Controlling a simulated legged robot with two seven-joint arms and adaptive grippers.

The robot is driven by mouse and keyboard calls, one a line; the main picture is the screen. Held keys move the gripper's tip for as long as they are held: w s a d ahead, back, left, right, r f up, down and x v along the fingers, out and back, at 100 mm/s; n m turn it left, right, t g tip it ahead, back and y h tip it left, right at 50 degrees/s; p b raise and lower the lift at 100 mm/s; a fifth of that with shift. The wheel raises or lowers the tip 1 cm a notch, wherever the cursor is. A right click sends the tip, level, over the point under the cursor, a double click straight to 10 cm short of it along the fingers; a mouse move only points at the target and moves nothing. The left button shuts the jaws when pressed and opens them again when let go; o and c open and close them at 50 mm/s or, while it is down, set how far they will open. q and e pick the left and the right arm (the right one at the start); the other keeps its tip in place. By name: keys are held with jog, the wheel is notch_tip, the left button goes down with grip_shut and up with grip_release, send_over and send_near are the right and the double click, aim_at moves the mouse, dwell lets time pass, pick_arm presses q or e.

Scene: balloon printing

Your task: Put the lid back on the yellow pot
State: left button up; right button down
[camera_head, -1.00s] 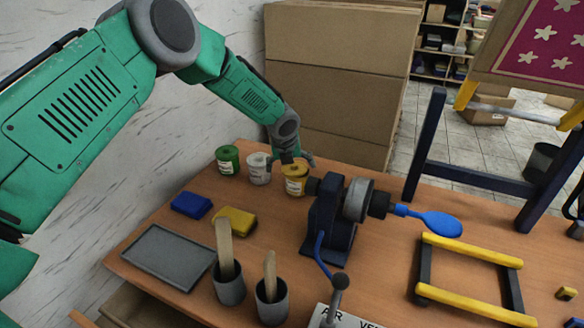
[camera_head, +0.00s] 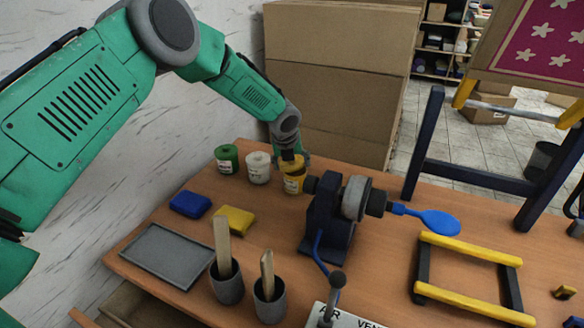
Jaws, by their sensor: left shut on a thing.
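The yellow pot (camera_head: 294,184) stands at the back of the table, behind the dark machine, with a pale label on its side. My left gripper (camera_head: 293,163) is right above the pot's mouth, pointing down. It is shut on a small yellow thing, which looks like the yellow lid (camera_head: 291,159). The lid is at the pot's top; I cannot tell whether it touches the rim, as the fingers partly hide it. My right gripper is not in view.
A green pot (camera_head: 227,160) and a white pot (camera_head: 258,169) stand left of the yellow pot. The dark machine (camera_head: 330,215) with a blue balloon (camera_head: 438,222) is close on its right. Blue and yellow blocks, a grey tray (camera_head: 165,257) and two cups lie nearer.

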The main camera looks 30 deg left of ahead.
aim_at(297, 165)
pick_arm(q)
jog(key=r, duration=0.7)
jog(key=shift+d+r, duration=0.35)
jog(key=shift+r, duration=0.05)
jog(key=shift+s+f+m+y, duration=0.1)
jog(key=shift+f+m+y, duration=0.4)
jog(key=shift+f+y, duration=0.3)
jog(key=shift+f, duration=0.3)
jog(key=shift+d+m, duration=0.3)
jog(key=shift+d, duration=0.1)
jog(key=shift+d+f+y+b, duration=0.15)
jog(key=shift+f+y+b, duration=0.2)
jog(key=shift+b, duration=0.1)
jog(key=f+b, duration=0.2)
jog(key=a+f+b, duration=0.1)
jog(key=f+b, duration=0.1)
jog(key=shift+a, duration=0.1)
jog(key=shift+d+f, duration=0.2)
jog(key=shift+f, duration=0.3)
jog(key=shift+d+f, duration=0.3)
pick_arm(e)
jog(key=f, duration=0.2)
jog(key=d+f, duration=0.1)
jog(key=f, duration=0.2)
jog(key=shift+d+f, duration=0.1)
